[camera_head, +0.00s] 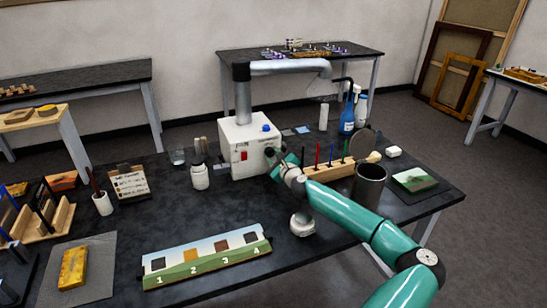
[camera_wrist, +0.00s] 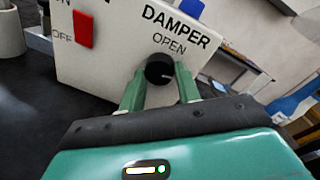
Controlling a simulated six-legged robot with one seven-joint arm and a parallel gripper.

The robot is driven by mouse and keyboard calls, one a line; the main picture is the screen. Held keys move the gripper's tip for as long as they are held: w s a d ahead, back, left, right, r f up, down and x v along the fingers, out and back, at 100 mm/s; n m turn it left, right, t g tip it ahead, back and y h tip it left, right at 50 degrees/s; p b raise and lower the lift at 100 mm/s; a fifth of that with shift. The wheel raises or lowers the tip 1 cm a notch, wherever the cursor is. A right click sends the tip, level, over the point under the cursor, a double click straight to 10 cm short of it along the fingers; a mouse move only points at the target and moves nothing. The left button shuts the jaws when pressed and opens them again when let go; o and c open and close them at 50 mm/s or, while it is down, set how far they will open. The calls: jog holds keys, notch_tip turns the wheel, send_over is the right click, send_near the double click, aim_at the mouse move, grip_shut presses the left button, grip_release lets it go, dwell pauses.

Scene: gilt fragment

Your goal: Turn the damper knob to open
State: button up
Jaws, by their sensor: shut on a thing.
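The damper knob (camera_wrist: 160,69) is a round black knob with a pale pointer mark on the front of a white extractor box, under the printed words DAMPER and OPEN. The mark points to the right and a little down in the wrist view. My gripper (camera_wrist: 161,84) has its two green fingers on either side of the knob, shut on it. In the head view the white box (camera_head: 240,135) stands on the dark table, and my gripper (camera_head: 276,163) reaches its front right side. The knob is hidden there by my gripper.
A red switch (camera_wrist: 83,29) sits left of the knob, beside the word OFF. A wooden rack of coloured tools (camera_head: 335,168), a dark metal can (camera_head: 369,186) and a blue bottle (camera_head: 347,120) stand right of the box. A white jar (camera_head: 199,177) stands to its left. A numbered strip (camera_head: 205,258) lies in front.

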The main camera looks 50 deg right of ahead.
jog(key=n, duration=0.3)
jog(key=shift+r+n+g, duration=0.1)
jog(key=shift+n+g, duration=0.2)
jog(key=n, duration=0.4)
jog(key=shift+r, duration=0.1)
jog(key=n, duration=0.3)
jog(key=shift+n+g+h, duration=0.3)
jog(key=shift+g, duration=0.1)
jog(key=shift+a+r+n+h, duration=0.1)
jog(key=shift+n+h, duration=0.2)
jog(key=shift+n, duration=1.5)
jog(key=o, duration=1)
jog(key=shift+w, duration=0.1)
jog(key=shift+c, duration=0.2)
jog(key=v, duration=1.4)
jog(key=shift+r, duration=0.1)
